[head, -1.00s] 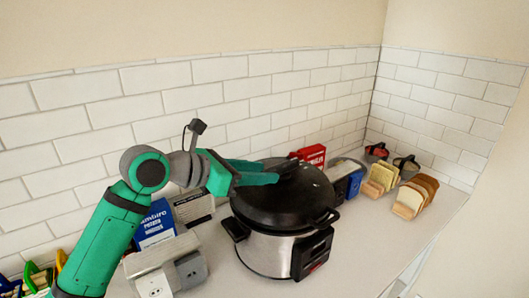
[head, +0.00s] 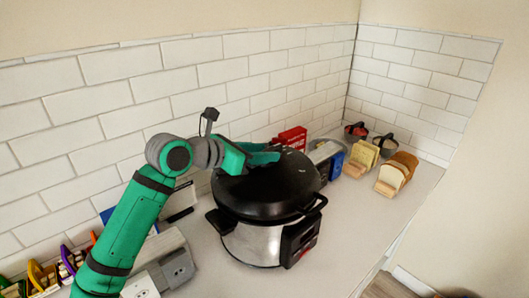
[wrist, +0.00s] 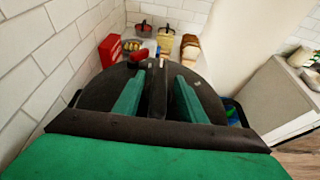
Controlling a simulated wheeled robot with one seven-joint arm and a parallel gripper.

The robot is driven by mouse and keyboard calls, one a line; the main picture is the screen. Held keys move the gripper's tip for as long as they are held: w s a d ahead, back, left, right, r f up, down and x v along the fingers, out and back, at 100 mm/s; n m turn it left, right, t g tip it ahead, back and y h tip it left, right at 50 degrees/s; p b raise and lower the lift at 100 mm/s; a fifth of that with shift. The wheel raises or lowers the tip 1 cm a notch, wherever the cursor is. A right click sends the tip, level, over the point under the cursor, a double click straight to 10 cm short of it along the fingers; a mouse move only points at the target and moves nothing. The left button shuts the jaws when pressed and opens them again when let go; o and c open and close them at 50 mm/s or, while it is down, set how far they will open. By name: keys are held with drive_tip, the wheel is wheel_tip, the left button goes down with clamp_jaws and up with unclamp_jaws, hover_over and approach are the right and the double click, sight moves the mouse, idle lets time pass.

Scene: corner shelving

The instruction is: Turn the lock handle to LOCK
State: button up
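The cooker (head: 250,240) is a steel pot with a black domed lid (head: 262,190) and a dark control panel on its front right. The lock handle (wrist: 157,92) is a dark bar on top of the lid, with a red piece (wrist: 138,56) near its far end. My gripper (head: 268,153) is over the lid's top. In the wrist view my gripper (wrist: 159,78) has its two green fingers apart, one on each side of the handle, with gaps visible. In the head view my fingers partly hide the handle. Any lock marking is too small to read.
A red box (head: 290,139) stands behind the cooker. Bread slices (head: 396,172) and small baskets (head: 356,131) are at the right back. A grey outlet block (head: 165,262) is on the left. The counter right of the cooker (head: 365,225) is clear.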

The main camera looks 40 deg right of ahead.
drive_tip(key=shift+d+f, duration=0.2)
drive_tip(key=shift+d, duration=0.25)
clamp_jaws()
drive_tip(key=shift+w+m+g, duration=0.1)
drive_tip(key=shift+m+g, duration=0.2)
drive_tip(key=m+g, duration=0.2)
drive_tip(key=g, duration=0.1)
drive_tip(key=m+g+y, duration=0.1)
drive_tip(key=m+g, duration=0.2)
drive_tip(key=shift+w+d+r+g, duration=0.1)
drive_tip(key=shift+w+g, duration=0.05)
drive_tip(key=shift+g, duration=0.15)
drive_tip(key=m+g+y, duration=0.4)
drive_tip(key=m+g, duration=0.1)
drive_tip(key=m, duration=0.1)
drive_tip(key=shift+y, duration=0.3)
drive_tip(key=shift+m, duration=0.3)
unclamp_jaws()
